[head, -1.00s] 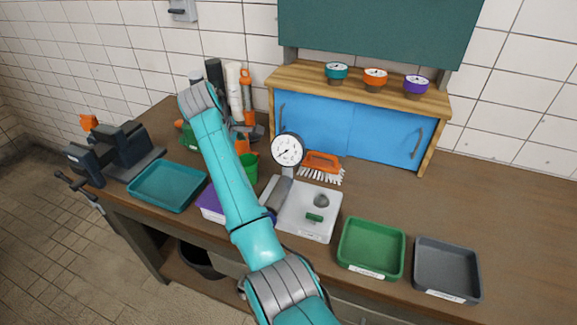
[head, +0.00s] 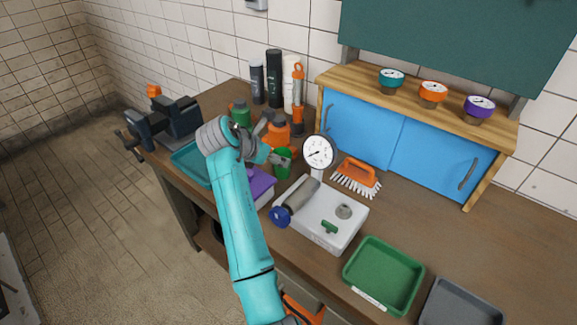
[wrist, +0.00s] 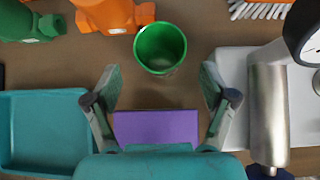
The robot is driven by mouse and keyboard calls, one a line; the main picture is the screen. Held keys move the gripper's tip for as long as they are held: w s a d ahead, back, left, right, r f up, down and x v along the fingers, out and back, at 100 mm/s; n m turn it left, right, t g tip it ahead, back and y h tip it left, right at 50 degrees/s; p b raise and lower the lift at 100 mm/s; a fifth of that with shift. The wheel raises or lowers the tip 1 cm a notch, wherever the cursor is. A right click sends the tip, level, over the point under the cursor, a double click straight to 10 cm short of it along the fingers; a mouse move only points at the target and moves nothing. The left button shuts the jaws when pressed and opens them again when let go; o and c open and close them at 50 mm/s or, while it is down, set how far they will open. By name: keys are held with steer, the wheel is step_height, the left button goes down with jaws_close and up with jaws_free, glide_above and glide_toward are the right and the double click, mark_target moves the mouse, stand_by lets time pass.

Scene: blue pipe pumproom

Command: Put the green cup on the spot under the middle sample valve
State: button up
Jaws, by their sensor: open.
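The green cup (head: 284,165) stands upright on the workbench, behind the purple box and beside the orange bottle. In the wrist view the cup (wrist: 160,48) shows its open mouth, centred just beyond my fingertips. My gripper (wrist: 160,84) is open, with its fingers spread left and right and nothing between them but bare bench and part of the purple box. In the head view my gripper (head: 273,157) is close to the cup, partly hidden by my wrist. I cannot tell whether it touches the cup. No sample valve or marked spot shows.
The orange bottle (wrist: 110,14) and green bottle (head: 241,114) stand close by. The purple box (wrist: 156,128) lies below my gripper. The teal tray (wrist: 45,130) lies left.

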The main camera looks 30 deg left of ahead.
steer(key=shift+x, duration=3.9)
steer(key=shift+c, duration=0.3)
steer(key=c, duration=1.2)
steer(key=shift+o, duration=0.2)
step_height(320, 180, up, 10)
steer(key=shift+r, duration=0.15)
